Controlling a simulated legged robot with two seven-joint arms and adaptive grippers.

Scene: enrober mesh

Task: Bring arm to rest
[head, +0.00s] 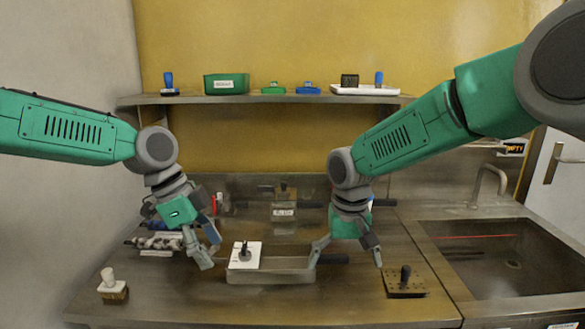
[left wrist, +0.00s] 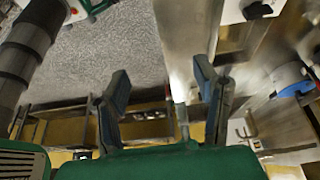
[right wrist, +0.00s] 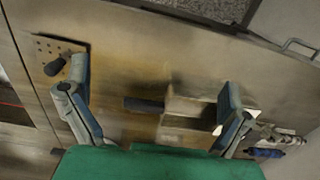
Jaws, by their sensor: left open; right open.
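My left gripper (head: 209,252) hangs over the left part of the steel counter, left of a shallow metal tray (head: 285,276). In the left wrist view its fingers (left wrist: 162,85) stand apart with nothing gripped between them. My right gripper (head: 346,262) points down, between the tray and a perforated plate with a black handle (head: 404,290). In the right wrist view its fingers (right wrist: 155,90) are wide apart and empty. The tray (right wrist: 190,123) and a dark handle beside it (right wrist: 144,104) show beyond the fingers; contact with the tray cannot be judged.
A white plate with a black knob (head: 246,256) sits at the tray's left. A white-handled block (head: 113,288) stands at front left. A sink (head: 490,262) lies right. A shelf (head: 230,99) holds several items. The counter's front (head: 240,312) is clear.

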